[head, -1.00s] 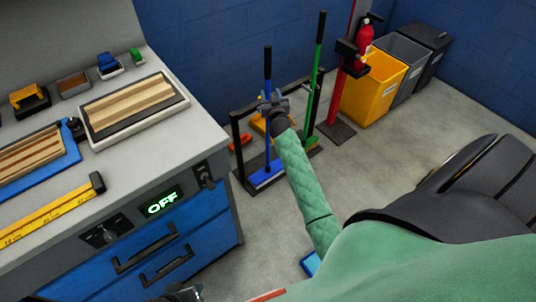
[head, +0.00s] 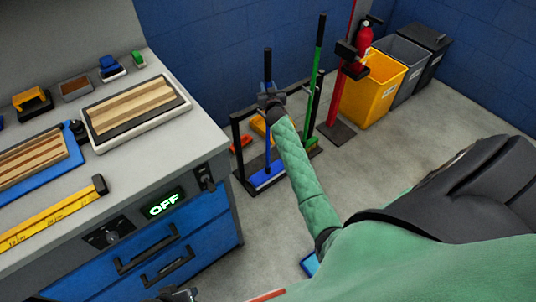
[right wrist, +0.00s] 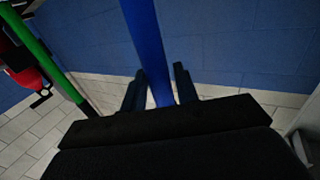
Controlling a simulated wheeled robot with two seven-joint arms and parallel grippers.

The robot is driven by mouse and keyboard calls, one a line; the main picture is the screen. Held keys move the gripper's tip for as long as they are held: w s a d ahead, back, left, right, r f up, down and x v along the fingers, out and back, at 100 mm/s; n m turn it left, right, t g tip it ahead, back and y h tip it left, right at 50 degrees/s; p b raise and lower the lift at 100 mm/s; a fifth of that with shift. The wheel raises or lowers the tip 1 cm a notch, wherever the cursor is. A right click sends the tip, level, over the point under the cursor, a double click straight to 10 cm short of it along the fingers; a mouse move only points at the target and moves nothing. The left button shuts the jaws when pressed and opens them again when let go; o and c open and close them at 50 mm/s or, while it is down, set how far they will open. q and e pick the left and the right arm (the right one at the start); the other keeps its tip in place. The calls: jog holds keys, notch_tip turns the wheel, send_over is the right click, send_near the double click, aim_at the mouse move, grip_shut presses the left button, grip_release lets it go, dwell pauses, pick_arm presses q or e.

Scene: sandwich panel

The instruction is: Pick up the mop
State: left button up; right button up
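The mop (head: 267,150) stands upright in the black rack on the floor, with a blue pole, a black top grip and a blue head low in the rack. My right gripper (head: 270,98) is at the upper part of its pole. In the right wrist view, the blue pole (right wrist: 150,55) passes between the two dark fingers of my right gripper (right wrist: 160,88).
A green-handled tool (head: 316,75) stands in the rack (head: 240,150) just right of the mop. A red post with a fire extinguisher (head: 364,38) and a yellow bin (head: 368,92) are further right. The workbench (head: 205,140) is on the left. Open floor lies to the right.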

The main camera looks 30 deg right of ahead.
grip_shut()
jog(key=shift+r, duration=0.15)
